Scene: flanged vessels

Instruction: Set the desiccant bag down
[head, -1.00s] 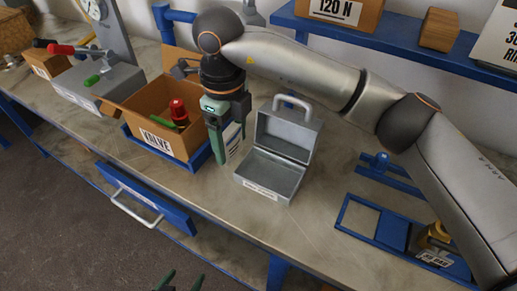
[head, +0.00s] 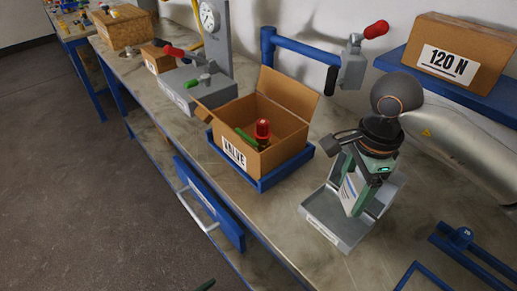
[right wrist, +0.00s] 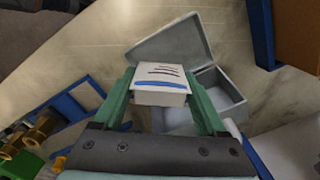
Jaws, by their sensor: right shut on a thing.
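The desiccant bag (right wrist: 160,88) is a small white block with dark lines and a blue stripe. My right gripper (right wrist: 163,100) is shut on it, one green finger on each side; in the head view the gripper (head: 358,190) points down over the open grey metal box (head: 325,222). The bag's pale face (head: 349,190) shows there between the fingers. The box (right wrist: 222,88) lies behind the bag in the right wrist view, its lid open. Whether the bag touches the box floor I cannot tell. Only a dark green tip of my left gripper (head: 205,286) shows at the bottom edge.
An open cardboard valve box (head: 233,152) with a red-topped part stands in a blue tray (head: 264,184) left of the metal box. A blue frame (head: 425,278) lies to its right. A blue shelf with a 120 N carton (head: 455,60) is behind. Bare bench lies in front.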

